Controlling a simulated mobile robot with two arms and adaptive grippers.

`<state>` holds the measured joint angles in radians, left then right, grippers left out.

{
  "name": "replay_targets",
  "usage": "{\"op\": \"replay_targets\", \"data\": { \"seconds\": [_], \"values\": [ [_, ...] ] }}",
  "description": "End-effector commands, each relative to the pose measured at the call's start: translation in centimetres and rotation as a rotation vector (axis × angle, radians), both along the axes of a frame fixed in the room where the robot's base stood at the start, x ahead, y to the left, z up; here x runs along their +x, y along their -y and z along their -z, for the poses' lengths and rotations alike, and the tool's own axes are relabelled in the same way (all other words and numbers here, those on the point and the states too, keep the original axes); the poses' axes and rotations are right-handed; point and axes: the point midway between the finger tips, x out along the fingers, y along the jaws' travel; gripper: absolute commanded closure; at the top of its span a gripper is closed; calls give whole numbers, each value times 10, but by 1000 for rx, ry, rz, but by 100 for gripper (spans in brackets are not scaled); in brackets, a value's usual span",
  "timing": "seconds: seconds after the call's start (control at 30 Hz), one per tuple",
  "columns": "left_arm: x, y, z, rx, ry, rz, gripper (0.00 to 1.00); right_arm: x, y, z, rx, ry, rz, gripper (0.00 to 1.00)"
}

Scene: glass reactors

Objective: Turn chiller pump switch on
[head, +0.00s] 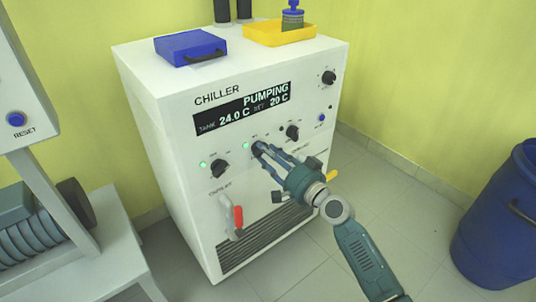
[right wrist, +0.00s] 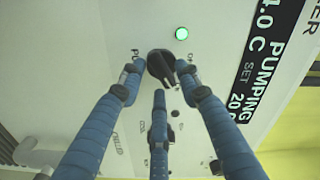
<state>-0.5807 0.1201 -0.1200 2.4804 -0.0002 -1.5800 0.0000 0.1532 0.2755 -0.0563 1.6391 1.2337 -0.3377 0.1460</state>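The white chiller (head: 175,125) stands in the middle of the head view. Its display (head: 243,108) reads PUMPING, tank 24.0 C, set 20 C. The black pump switch knob (head: 257,149) is the middle one of the lower row; a lit green lamp (head: 246,145) is beside it. My right gripper (head: 264,151) is at this knob. In the right wrist view its three blue fingers (right wrist: 158,78) are spread around the knob (right wrist: 160,64), with a gap at the left finger; contact on the right is unclear. The green lamp (right wrist: 181,33) is lit there too. My left gripper is out of view.
Other knobs sit left (head: 219,168) and right (head: 292,132) of the middle one. A red-handled valve (head: 238,217) is below. A blue case (head: 190,47) and yellow tray (head: 280,36) lie on top. A blue barrel (head: 500,225) stands right.

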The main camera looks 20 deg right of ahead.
Motion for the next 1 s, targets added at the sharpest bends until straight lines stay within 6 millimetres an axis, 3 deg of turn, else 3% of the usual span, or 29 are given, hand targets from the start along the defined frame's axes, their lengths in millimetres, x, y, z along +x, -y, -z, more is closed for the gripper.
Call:
{"op": "replay_targets", "data": {
  "seconds": [0.3,0.43,0.8,1.0],
  "values": [
    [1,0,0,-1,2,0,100,-1,0,0,-2,0,-2,59],
    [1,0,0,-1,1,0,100,-11,4,1,-3,-1,-1,59],
    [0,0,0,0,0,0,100,-82,30,2,-6,-4,-2,59],
    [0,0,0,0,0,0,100,-107,38,1,-4,-2,-1,59]
  ]
}}
